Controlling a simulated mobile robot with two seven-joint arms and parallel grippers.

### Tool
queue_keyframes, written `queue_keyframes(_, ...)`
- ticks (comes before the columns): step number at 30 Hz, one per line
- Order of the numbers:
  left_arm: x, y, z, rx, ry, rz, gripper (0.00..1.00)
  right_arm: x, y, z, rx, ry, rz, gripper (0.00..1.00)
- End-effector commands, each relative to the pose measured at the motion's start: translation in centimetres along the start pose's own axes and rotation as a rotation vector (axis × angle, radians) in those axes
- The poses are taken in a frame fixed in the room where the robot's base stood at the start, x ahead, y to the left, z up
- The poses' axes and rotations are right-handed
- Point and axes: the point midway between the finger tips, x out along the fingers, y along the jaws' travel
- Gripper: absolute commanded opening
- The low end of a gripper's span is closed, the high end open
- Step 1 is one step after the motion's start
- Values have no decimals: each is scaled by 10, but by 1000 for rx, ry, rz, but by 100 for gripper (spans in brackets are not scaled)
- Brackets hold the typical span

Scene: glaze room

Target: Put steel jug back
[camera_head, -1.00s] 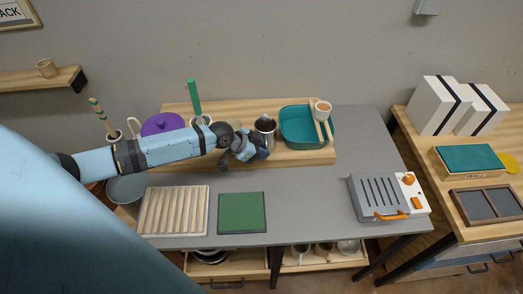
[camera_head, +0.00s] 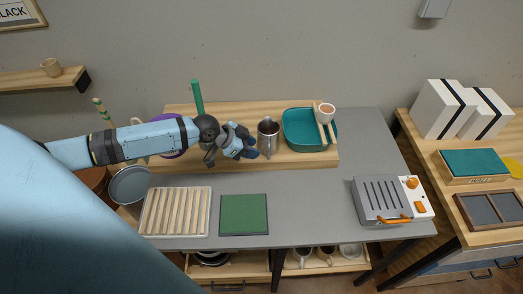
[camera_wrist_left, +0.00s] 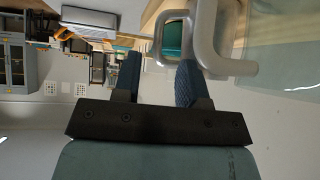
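The steel jug (camera_head: 268,137) stands upright on the wooden riser at the back of the grey table, left of the teal tub. My left gripper (camera_head: 248,150) is just left of the jug, with its fingers pointing toward it. In the left wrist view the fingers (camera_wrist_left: 159,72) are apart, with a clear gap between them. The jug's handle (camera_wrist_left: 160,42) shows just beyond the fingertips, and one finger overlaps the handle loop in the picture. I cannot tell whether they touch. My right gripper is in neither view.
The teal tub (camera_head: 299,143) and a small cup (camera_head: 327,109) are right of the jug. A green stick (camera_head: 197,97) rises behind my arm. A slatted rack (camera_head: 151,212), green mat (camera_head: 260,216) and grey hotplate (camera_head: 371,209) lie in front. The table between mat and hotplate is clear.

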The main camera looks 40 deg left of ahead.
Motion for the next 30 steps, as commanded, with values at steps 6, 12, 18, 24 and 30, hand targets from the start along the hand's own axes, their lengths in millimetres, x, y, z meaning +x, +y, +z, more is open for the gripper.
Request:
queue_keyframes(6,-40,0,1,2,-2,-1,39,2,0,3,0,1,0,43)
queue_keyframes(12,-57,0,0,0,0,0,39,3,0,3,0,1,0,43)
queue_keyframes(18,-37,30,12,-19,37,5,39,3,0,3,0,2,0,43)
queue_keyframes(24,7,101,36,-79,121,-33,39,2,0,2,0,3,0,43)
queue_keyframes(30,33,168,59,-169,180,-120,39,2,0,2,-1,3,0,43)
